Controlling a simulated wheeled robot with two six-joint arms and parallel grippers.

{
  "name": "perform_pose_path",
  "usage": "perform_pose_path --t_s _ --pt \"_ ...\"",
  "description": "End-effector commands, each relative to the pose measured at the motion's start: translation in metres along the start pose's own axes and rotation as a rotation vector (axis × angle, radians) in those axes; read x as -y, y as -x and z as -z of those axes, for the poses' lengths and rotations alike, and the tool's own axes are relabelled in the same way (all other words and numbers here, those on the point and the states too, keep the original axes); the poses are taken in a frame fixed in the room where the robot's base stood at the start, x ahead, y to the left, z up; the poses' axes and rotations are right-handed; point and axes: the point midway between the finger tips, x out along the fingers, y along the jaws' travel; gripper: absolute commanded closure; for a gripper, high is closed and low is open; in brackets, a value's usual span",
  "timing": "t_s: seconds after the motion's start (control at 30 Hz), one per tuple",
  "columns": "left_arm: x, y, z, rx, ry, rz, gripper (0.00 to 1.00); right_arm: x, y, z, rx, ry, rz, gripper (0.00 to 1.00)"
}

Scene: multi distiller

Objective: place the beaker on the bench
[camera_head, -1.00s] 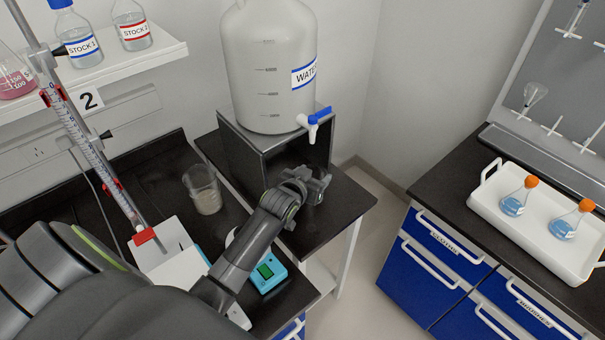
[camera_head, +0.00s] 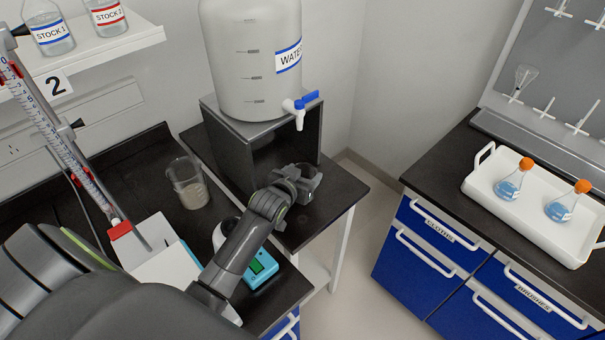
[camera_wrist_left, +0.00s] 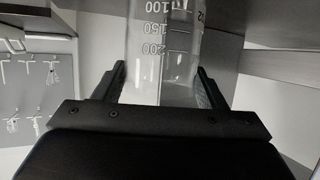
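A clear glass beaker with marks for 100, 150 and 200 (camera_wrist_left: 165,50) stands between the two fingers of my left gripper in the left wrist view (camera_wrist_left: 160,90). The fingers lie along both its sides and appear closed on it. In the head view my left gripper (camera_head: 304,184) is in front of the open box under the water tank, below the tap; the held beaker is hard to make out there. The black bench (camera_head: 120,178) is at left, with another beaker (camera_head: 187,184) holding pale contents on it. My right gripper is not in view.
The water tank (camera_head: 255,60) stands on a dark box (camera_head: 222,130), with a blue-handled tap (camera_head: 300,105). A burette (camera_head: 70,155) and a blue device (camera_head: 262,268) are near my arm. A white tray (camera_head: 480,185) with two orange-capped flasks is at right.

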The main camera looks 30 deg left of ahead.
Motion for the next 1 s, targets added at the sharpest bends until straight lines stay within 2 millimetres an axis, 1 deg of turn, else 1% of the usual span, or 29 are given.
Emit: perform_pose_path --t_s 0.03,0.1,0.13,0.4,0.47,0.53,0.67,1.0 --pt "0.000 0.000 0.000 0.000 0.000 0.000 0.28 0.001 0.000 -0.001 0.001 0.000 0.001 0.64" --pt "0.000 0.000 0.000 0.000 0.000 0.000 0.19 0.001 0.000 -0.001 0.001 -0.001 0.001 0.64" --pt "0.000 0.000 0.000 0.000 0.000 0.000 0.18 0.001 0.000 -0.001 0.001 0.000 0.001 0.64" --pt "0.000 0.001 0.002 -0.001 0.000 0.000 0.18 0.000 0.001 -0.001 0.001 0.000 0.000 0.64" --pt "0.000 0.002 0.005 -0.002 -0.001 0.000 0.18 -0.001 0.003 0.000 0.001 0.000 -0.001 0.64" --pt "0.000 0.006 0.004 -0.002 0.000 0.000 0.18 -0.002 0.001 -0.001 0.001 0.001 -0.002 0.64" --pt "0.000 0.021 0.003 -0.001 0.001 0.000 0.18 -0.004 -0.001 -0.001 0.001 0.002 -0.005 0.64" --pt "0.000 0.078 0.003 -0.002 0.001 0.000 0.18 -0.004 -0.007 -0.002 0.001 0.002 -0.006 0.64"
